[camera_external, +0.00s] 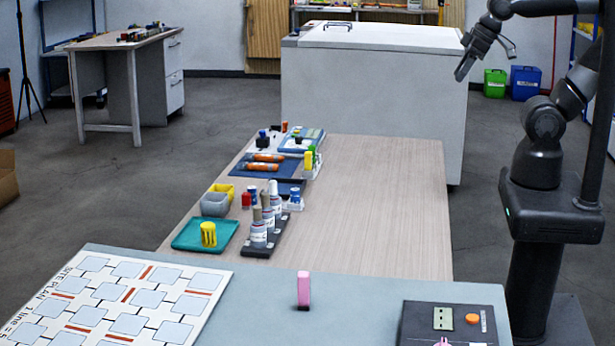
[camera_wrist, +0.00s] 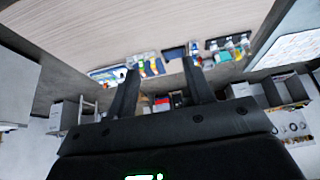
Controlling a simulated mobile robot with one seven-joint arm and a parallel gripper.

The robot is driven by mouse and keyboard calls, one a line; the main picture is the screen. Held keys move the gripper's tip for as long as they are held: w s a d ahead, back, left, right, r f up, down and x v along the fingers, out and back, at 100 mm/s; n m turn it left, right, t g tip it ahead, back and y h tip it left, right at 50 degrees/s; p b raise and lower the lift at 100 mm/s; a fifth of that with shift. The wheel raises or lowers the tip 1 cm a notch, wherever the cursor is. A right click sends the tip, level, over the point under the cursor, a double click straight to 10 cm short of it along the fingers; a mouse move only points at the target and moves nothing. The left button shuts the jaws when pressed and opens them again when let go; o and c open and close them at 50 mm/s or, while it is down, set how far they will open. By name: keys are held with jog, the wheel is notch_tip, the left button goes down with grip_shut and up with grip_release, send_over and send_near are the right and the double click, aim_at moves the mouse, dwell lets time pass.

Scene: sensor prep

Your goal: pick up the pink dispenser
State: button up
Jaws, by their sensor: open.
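The pink dispenser (camera_external: 303,289) stands upright on the grey-blue mat (camera_external: 385,292) at the front of the table, in the external view. I cannot make it out in the wrist view. My gripper (camera_external: 468,60) is raised at the upper right of the external view, far behind and above the dispenser. Its two fingers (camera_wrist: 160,80) are spread apart in the wrist view, with nothing held between them.
A dark panel (camera_external: 420,318) with an orange button lies right of the dispenser. A site plan board (camera_external: 150,272) lies left. Bottles (camera_external: 259,230), a teal tray (camera_external: 190,236) and bins line the table's left side. The wooden tabletop (camera_external: 380,200) is clear on the right.

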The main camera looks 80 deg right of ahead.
aim_at(304, 273)
jog(key=w+a+r+m+g+y, duration=0.3)
jog(key=w+a+m, duration=0.6)
jog(key=w+a, duration=1.7)
jog(key=w+a+f+m+g+y, duration=0.1)
jog(key=w+a+f+m, duration=0.15)
jog(key=a+f, duration=0.4)
jog(key=w+a+f+m+y, duration=0.2)
jog(key=w+a+f, duration=0.1)
jog(key=a, duration=0.7)
jog(key=shift+s+a+f+m+g+y, duration=0.2)
jog(key=shift+a+f+m, duration=0.55)
jog(key=shift+a+f, duration=2.75)
jog(key=shift+s+a+f+m+g, duration=0.15)
jog(key=shift+a+f+m+g, duration=0.4)
jog(key=shift+a+f, duration=2.9)
jog(key=shift+s+a+f+m+g+y, duration=0.15)
jog(key=shift+a+f+m, duration=0.8)
jog(key=shift+a+f, duration=2.5)
jog(key=shift+a+r, duration=0.35)
jog(key=shift+c, duration=0.6)
grip_shut()
